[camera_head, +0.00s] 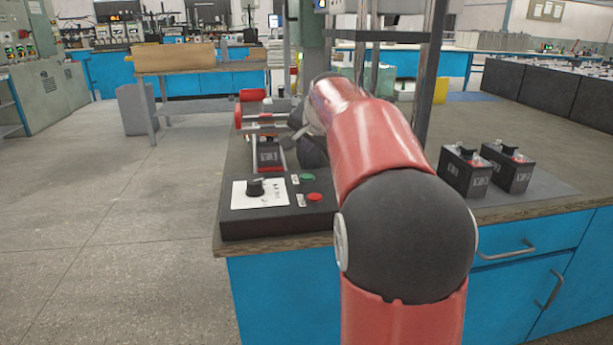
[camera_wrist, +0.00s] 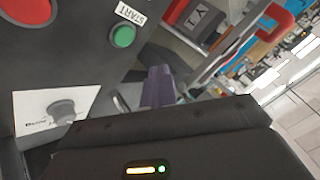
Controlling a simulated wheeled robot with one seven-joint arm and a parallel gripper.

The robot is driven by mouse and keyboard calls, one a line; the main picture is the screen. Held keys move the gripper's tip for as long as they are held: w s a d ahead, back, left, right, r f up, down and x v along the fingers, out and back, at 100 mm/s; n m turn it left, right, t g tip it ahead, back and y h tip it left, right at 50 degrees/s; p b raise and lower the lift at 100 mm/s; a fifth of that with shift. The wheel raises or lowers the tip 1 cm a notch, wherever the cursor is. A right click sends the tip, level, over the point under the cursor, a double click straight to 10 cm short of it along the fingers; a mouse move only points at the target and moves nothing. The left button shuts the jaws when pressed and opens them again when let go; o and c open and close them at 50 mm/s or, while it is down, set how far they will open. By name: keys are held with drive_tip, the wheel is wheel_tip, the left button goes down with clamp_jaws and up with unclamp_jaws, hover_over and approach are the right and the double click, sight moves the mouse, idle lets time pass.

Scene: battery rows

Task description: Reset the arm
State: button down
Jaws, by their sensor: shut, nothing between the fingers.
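My red arm with a black joint (camera_head: 405,235) fills the middle of the head view and reaches over the bench. My gripper (camera_wrist: 157,88) shows as dark shut fingers in the wrist view, with nothing between them. It is over the bench near the control panel (camera_head: 270,223), beside the green button (camera_wrist: 123,36) and its START label. In the head view the gripper is mostly hidden by my arm. A dark battery (camera_head: 269,155) sits in the fixture behind the panel; it also shows at the top of the wrist view (camera_wrist: 196,20).
The panel carries a black knob (camera_head: 255,187), a green button and a red button (camera_head: 314,197). Two dark batteries (camera_head: 463,172) (camera_head: 508,167) stand on a grey mat (camera_head: 535,190) to the right. Metal posts (camera_head: 430,75) rise behind my arm. Open floor lies left.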

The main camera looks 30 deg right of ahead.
drive_tip(key=s+a, duration=0.2)
drive_tip(key=s+a+n, duration=0.1)
drive_tip(key=s+a, duration=0.1)
drive_tip(key=s, duration=0.1)
drive_tip(key=s+a+f+n, duration=0.1)
drive_tip(key=s+a, duration=0.1)
drive_tip(key=shift+s+a+g+y, duration=0.2)
drive_tip(key=shift+s+g+y, duration=0.1)
drive_tip(key=shift+s+y, duration=0.1)
drive_tip(key=s+a+f+n+g, duration=0.1)
drive_tip(key=s+a+f+n, duration=0.2)
drive_tip(key=s+f, duration=0.2)
drive_tip(key=s+a+f+n+g, duration=0.1)
drive_tip(key=s+a+f+n, duration=0.2)
drive_tip(key=s, duration=0.9)
drive_tip(key=s+a+f+n, duration=0.3)
drive_tip(key=s+a+f, duration=0.2)
drive_tip(key=s, duration=0.4)
drive_tip(key=shift+s+a+f+g+y, duration=0.2)
drive_tip(key=shift+f+g+y, duration=0.2)
drive_tip(key=shift+f, duration=0.5)
idle(0.9)
